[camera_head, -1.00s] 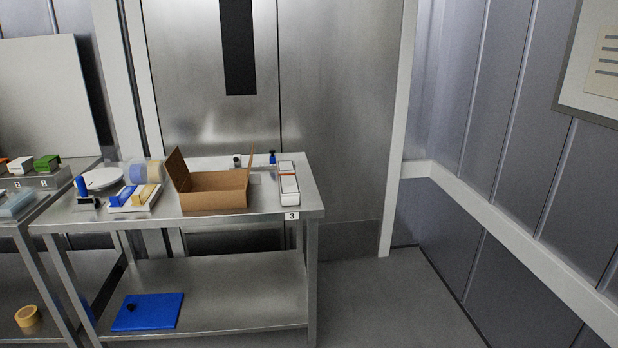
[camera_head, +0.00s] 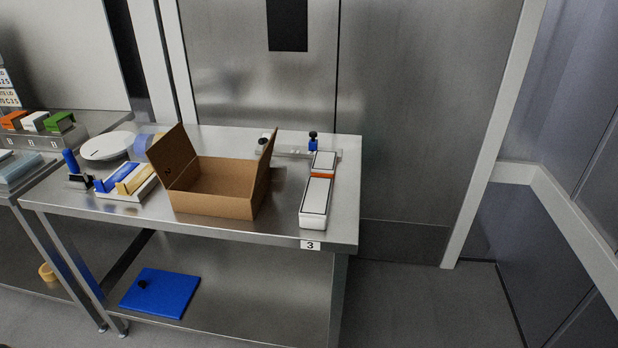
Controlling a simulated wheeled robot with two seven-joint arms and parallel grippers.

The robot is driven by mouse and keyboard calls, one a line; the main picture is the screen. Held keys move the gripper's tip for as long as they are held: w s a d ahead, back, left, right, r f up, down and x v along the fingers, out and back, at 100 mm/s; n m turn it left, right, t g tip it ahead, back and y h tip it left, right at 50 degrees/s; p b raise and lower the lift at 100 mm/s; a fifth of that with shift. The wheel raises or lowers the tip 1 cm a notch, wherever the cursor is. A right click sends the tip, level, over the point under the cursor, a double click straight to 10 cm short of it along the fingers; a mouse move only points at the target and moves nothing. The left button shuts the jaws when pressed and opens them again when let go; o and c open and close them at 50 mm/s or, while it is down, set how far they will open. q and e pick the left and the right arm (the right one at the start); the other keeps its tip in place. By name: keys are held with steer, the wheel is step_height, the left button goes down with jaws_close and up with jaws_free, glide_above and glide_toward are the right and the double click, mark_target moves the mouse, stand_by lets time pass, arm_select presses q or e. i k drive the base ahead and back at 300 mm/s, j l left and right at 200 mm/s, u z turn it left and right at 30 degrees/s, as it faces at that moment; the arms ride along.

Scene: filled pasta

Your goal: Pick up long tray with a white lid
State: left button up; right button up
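A long white tray with a white lid (camera_head: 316,195) lies on the right part of the steel table (camera_head: 345,215), near its right edge. Its lid has a dark outline, and an orange band crosses it toward the far end. The number label 3 (camera_head: 310,245) is on the table's front edge just below it. A smaller white-lidded part (camera_head: 324,161) shows beyond the orange band; I cannot tell if it is a separate tray. Neither of my grippers is in view.
An open cardboard box (camera_head: 215,195) stands left of the tray. A rack with blue and yellow items (camera_head: 128,182) and a white round plate (camera_head: 106,146) are farther left. A blue-knobbed fixture (camera_head: 313,142) stands behind. A blue board (camera_head: 160,292) lies on the lower shelf.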

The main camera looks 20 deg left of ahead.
mark_target(314, 214)
steer(key=i+l+u, duration=0.15)
steer(key=i+u, duration=0.15)
steer(key=i+l+u, duration=0.3)
steer(key=i, duration=0.25)
